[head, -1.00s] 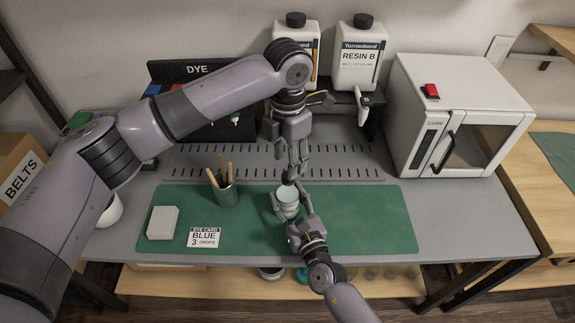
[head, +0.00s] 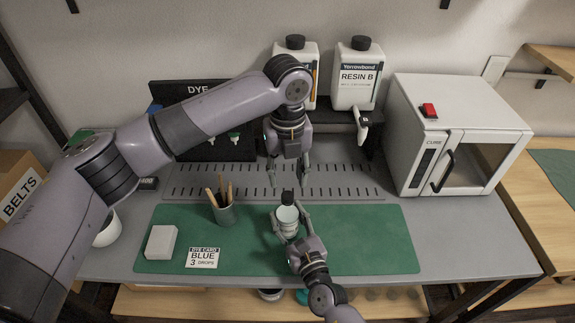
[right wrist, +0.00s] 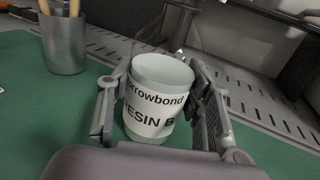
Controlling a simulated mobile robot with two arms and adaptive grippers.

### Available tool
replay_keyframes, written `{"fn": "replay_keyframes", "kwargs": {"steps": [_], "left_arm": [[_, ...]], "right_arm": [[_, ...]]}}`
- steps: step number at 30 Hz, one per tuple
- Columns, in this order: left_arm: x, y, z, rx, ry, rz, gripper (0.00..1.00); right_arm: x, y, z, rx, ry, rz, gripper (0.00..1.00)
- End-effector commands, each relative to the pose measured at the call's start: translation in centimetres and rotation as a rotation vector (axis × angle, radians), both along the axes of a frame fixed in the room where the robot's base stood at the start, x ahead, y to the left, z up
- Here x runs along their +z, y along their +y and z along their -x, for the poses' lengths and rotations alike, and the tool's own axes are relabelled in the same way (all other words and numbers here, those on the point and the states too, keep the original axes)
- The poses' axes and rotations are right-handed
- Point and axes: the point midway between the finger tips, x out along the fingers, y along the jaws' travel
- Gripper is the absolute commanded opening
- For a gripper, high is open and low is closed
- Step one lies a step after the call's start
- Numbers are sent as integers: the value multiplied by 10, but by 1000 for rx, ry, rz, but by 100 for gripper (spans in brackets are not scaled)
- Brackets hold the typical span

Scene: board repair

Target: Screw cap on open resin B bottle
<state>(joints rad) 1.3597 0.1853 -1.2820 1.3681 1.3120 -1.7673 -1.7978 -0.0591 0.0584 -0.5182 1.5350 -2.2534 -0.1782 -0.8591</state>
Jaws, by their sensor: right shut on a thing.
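A white resin B bottle (head: 287,226) stands upright over the green mat, and its label shows large in the right wrist view (right wrist: 156,112). My right gripper (head: 289,222) is shut on it, one finger on each side. A black cap (head: 288,197) appears at the bottle's far edge in the head view. I cannot tell whether it touches the bottle; the right wrist view shows a pale top with no black cap. My left gripper (head: 288,183) points down just above and behind the cap, its fingers apart and empty.
A pen cup (head: 224,213), a white block (head: 161,242) and a dye card (head: 202,257) lie to the left on the mat (head: 375,235). Two large capped bottles stand on the rack behind. A curing box (head: 460,135) stands at right. The mat's right part is clear.

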Motion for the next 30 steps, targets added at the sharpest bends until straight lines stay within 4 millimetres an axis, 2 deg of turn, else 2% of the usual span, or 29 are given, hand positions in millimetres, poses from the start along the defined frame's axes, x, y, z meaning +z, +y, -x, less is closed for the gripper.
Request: {"fn": "replay_keyframes", "kwargs": {"steps": [30], "left_arm": [[16,0,0,2210,-1,1,40]], "right_arm": [[-1,0,0,0,1,0,0]]}}
